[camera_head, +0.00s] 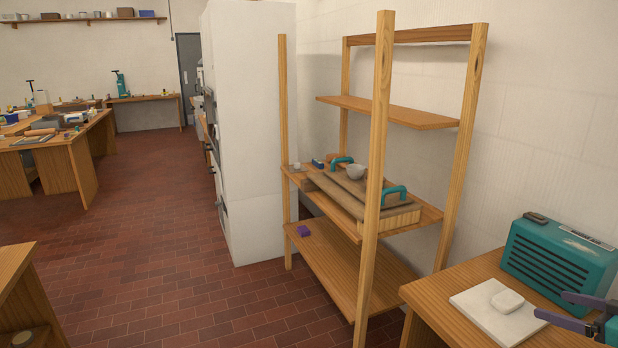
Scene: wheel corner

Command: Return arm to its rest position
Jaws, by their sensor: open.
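My gripper (551,305) shows at the lower right edge, with two dark purple fingers spread apart and nothing visible between them. Its teal body is cut off by the picture edge, and the rest of my arm is out of view. The fingers are over the right end of a wooden table (440,291). They point left, toward a small white rounded block (507,301) on a pale square board (474,307). I cannot tell how high above the table they are.
A teal slatted box (545,262) stands at the table's back, close behind my gripper. An open wooden rack (378,165) with loaded shelves stands left of the table. A tall white cabinet (245,130) is beyond it. Red tiled floor (150,220) is clear at left centre.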

